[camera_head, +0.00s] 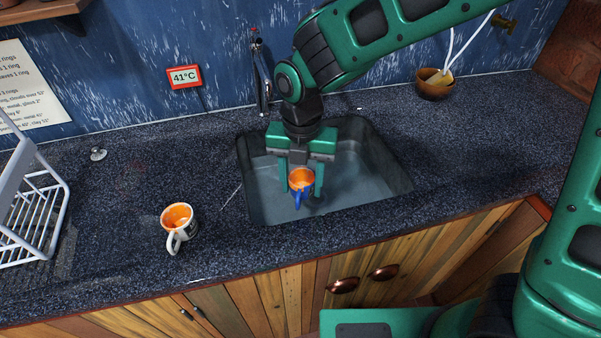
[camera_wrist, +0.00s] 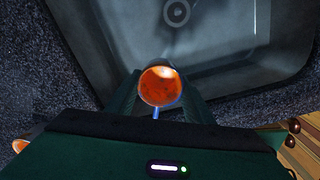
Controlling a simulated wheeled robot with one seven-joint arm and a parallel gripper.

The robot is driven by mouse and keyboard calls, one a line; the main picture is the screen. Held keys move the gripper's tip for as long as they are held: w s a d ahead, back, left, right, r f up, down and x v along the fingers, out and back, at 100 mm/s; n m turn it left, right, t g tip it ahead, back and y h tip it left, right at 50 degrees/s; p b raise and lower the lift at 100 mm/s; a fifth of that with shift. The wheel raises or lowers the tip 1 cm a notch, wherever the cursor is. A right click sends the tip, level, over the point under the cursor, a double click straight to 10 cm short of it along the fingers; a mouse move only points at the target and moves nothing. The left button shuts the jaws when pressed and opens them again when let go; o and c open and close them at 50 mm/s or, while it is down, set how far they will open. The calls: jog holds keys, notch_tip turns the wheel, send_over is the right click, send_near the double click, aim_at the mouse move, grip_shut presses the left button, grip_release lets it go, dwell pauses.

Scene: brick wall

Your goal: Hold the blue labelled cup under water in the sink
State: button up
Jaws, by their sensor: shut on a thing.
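My gripper (camera_head: 301,176) is shut on the blue labelled cup (camera_head: 301,196) and holds it upright over the near part of the sink (camera_head: 388,176). The cup is blue outside and orange inside, with its handle toward me. Any label on it is too small to read. In the wrist view the cup (camera_wrist: 160,88) sits between the two green fingers, and dark specks show on its orange inside. The faucet (camera_head: 262,75) stands behind the sink, partly beside my arm. I cannot make out a water stream.
A white cup (camera_head: 176,228) with an orange inside stands on the counter left of the sink. A white dish rack (camera_head: 45,200) is at far left. A wall display (camera_head: 184,77) reads 41°C. A wooden bowl (camera_head: 433,84) is at back right. The counter right of the sink is clear.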

jog(key=shift+f, duration=7.85)
jog(key=shift+r, duration=10)
